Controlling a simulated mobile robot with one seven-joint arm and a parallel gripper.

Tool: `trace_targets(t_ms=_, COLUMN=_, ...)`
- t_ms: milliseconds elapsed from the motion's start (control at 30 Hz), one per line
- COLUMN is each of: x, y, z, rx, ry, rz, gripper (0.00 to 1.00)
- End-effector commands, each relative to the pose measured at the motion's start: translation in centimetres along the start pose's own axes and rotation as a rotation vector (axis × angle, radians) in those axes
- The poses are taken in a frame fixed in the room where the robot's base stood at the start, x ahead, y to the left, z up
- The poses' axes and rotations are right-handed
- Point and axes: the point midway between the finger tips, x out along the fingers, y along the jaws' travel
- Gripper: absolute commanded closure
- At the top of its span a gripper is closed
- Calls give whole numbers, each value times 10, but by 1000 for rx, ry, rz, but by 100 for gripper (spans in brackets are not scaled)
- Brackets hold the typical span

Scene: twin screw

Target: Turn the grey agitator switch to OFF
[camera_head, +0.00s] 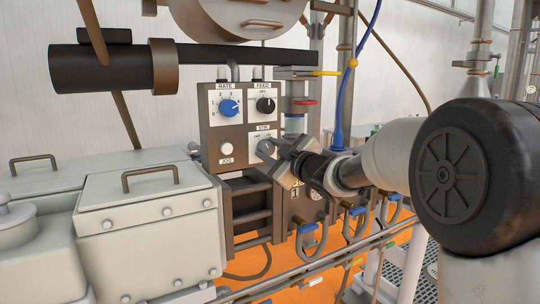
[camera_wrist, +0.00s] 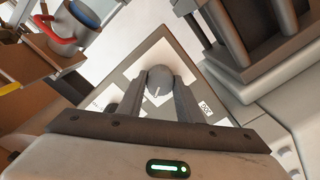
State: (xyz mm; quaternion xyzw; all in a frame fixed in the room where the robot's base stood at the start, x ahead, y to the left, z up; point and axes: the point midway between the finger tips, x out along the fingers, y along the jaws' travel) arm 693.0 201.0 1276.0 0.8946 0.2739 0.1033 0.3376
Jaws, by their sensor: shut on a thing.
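The grey agitator switch (camera_head: 265,147) is a round knob on the lower right of the control panel (camera_head: 214,128), under a small label that looks like STIR. My gripper (camera_head: 274,151) reaches it from the right and covers part of it and its markings. In the wrist view the grey knob (camera_wrist: 158,78) sits between the two fingertips of my gripper (camera_wrist: 159,85), which are shut on its sides. A short white pointer line shows on the knob. I cannot tell which printed position it points to.
Above the switch is a black FEED knob (camera_head: 265,105); a blue RATE knob (camera_head: 229,107) is upper left. A white JOG button (camera_head: 227,149) is left of the switch. A red-handled valve (camera_head: 304,102) and blue hose (camera_head: 340,125) stand to the right. Grey housings (camera_head: 148,225) lie below left.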

Motion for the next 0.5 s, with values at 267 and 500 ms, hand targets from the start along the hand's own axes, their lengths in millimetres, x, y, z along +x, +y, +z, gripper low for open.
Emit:
trace_targets(t_ms=267, x=0, y=0, z=0, rx=-16, ry=-1, rz=0, gripper=90)
trace_targets(t_ms=500, x=0, y=0, z=0, rx=-16, ry=0, rz=0, gripper=63)
